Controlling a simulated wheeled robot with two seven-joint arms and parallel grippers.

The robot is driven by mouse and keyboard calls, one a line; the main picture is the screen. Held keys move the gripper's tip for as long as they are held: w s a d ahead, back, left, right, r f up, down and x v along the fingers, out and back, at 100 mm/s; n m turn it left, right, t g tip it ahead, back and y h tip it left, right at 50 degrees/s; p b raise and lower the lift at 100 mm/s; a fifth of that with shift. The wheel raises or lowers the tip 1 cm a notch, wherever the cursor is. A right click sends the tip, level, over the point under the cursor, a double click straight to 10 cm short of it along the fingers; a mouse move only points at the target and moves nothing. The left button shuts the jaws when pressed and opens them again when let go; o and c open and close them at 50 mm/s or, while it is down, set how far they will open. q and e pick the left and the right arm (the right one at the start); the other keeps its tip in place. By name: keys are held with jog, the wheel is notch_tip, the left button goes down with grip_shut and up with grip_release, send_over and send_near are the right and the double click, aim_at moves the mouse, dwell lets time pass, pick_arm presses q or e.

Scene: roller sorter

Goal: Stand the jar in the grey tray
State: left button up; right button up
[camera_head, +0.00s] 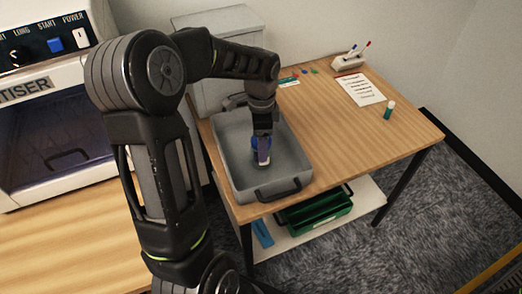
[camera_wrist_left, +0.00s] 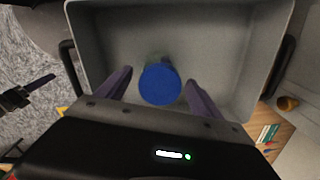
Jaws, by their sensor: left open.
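The jar, with a round blue lid (camera_wrist_left: 160,84), is inside the grey tray (camera_head: 227,165) on the wooden table. In the left wrist view the lid faces the camera, and a bit of greenish body shows beyond it. The jar looks upright on the tray floor; its base is mostly hidden. In the head view my left gripper (camera_head: 262,149) reaches down into the tray over the jar. Its two purple fingers (camera_wrist_left: 160,92) are open, one on each side of the lid with gaps. What looks like my right gripper (camera_wrist_left: 38,86) shows at the left edge of the wrist view, clear of the tray.
The tray has raised walls and dark handles (camera_head: 279,190). A grey box (camera_head: 205,35) stands behind it. A small green-capped bottle (camera_head: 388,110), a paper sheet (camera_head: 361,90) and a pen holder (camera_head: 348,63) are to the right. A green crate (camera_head: 315,212) sits on the lower shelf.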

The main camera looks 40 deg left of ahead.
pick_arm(q)
notch_tip(320, 180, up, 6)
jog(key=shift+f, duration=0.25)
dwell(0.7)
